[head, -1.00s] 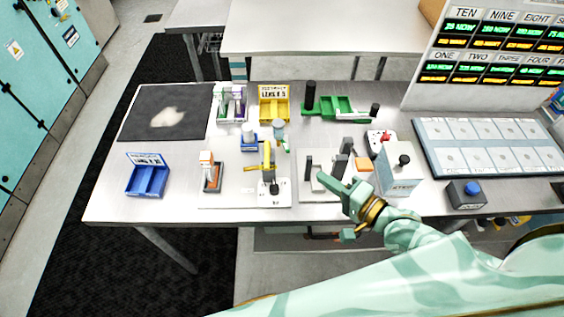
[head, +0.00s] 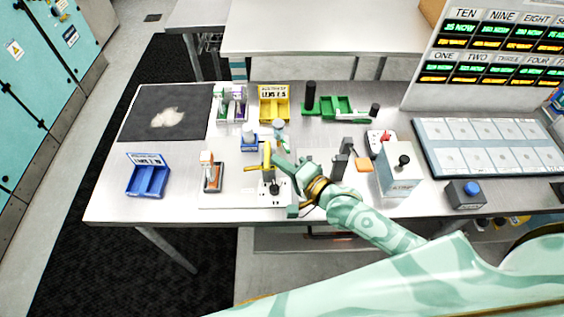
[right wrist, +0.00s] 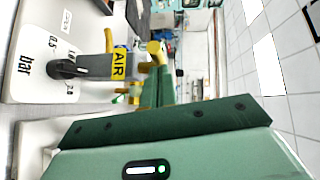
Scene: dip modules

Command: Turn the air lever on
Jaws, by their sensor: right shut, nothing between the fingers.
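The air lever (head: 267,154) is a yellow handle on a grey post, rising from a white base plate (head: 235,197) on the table. In the right wrist view, a yellow AIR label (right wrist: 119,63) sits on the post, and the yellow lever end (right wrist: 155,52) shows beyond it. My right gripper (head: 279,166) is shut and empty, just right of the lever. Its green fingers (right wrist: 160,88) are close to the lever's end in the right wrist view; I cannot tell whether they touch. My left gripper is not in view.
A black regulator knob (right wrist: 62,70) stands on the white plate marked "bar". An orange-and-white switch (head: 209,170) is left of the lever. A blue bin (head: 148,178), a yellow bin (head: 274,104) and a grey press (head: 398,172) stand around. The table's front edge is close.

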